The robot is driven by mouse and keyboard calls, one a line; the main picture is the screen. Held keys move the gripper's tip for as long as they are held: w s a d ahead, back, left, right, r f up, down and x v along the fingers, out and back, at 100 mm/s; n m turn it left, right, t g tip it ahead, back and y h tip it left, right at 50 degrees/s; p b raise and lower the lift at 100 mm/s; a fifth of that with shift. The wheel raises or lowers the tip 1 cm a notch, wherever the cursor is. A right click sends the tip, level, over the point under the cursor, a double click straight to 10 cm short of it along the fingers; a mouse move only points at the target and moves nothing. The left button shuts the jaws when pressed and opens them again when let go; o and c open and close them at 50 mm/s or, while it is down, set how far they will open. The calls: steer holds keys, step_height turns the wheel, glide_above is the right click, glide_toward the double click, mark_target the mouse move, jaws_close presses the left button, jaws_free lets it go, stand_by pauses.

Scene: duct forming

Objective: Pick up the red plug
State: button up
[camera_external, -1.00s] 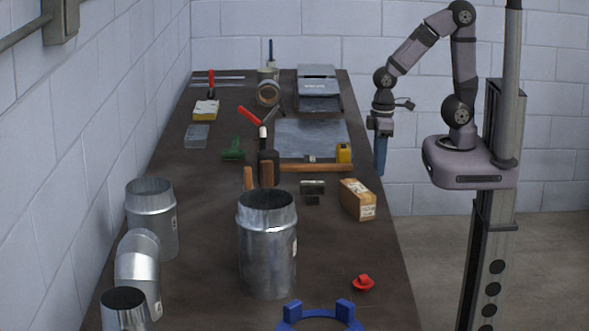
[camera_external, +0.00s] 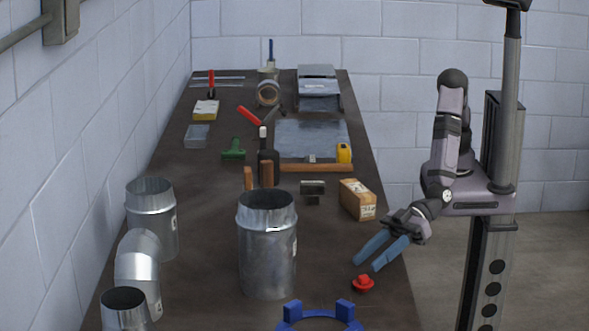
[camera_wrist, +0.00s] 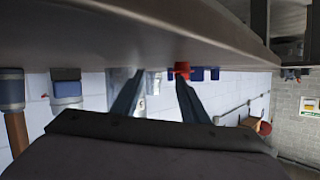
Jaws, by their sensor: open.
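The red plug (camera_external: 363,284) sits on the dark table near its right edge in the external view. My gripper (camera_external: 365,260) is open, its two blue fingers spread and angled down to the left, just behind and above the plug. In the wrist view the red plug (camera_wrist: 182,68) shows beyond the fingertips, near the right finger. My gripper (camera_wrist: 158,85) is empty there, and the view appears upside down. Whether a fingertip touches the plug cannot be told.
A large metal duct (camera_external: 267,250) stands left of the plug. A blue ring with two blocks (camera_external: 320,321) lies in front. A cardboard box (camera_external: 357,199) stands behind. The table's right edge is close to the plug. Duct pieces (camera_external: 139,265) stand at the left.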

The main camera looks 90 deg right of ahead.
mark_target(364, 277)
steer(key=shift+s+a+f+t, duration=0.2)
steer(key=shift+s+a+f, duration=0.1)
steer(key=shift+s+a, duration=0.3)
steer(key=shift+s+a+f+t, duration=0.2)
steer(key=shift+s+a+f, duration=0.05)
steer(key=shift+s+a, duration=0.3)
steer(key=shift+s+a+n+t+y, duration=0.15)
steer(key=shift+a+n+t+y, duration=0.25)
steer(key=shift+t, duration=0.5)
steer(key=shift+s+a+t, duration=0.25)
steer(key=shift+s+t, duration=0.05)
steer(key=shift+t, duration=0.2)
steer(key=shift+p+x, duration=0.4)
steer(key=shift+x, duration=0.65)
steer(key=shift+r+p+x, duration=0.2)
steer(key=shift+p+x, duration=0.2)
steer(key=shift+x, duration=0.65)
steer(key=shift+r+p+x, duration=0.2)
steer(key=shift+p+x, duration=0.2)
steer(key=shift+x, duration=0.65)
steer(key=shift+w+a+f, duration=0.1)
steer(key=shift+w+a, duration=0.25)
steer(key=shift+w, duration=0.05)
jaws_close()
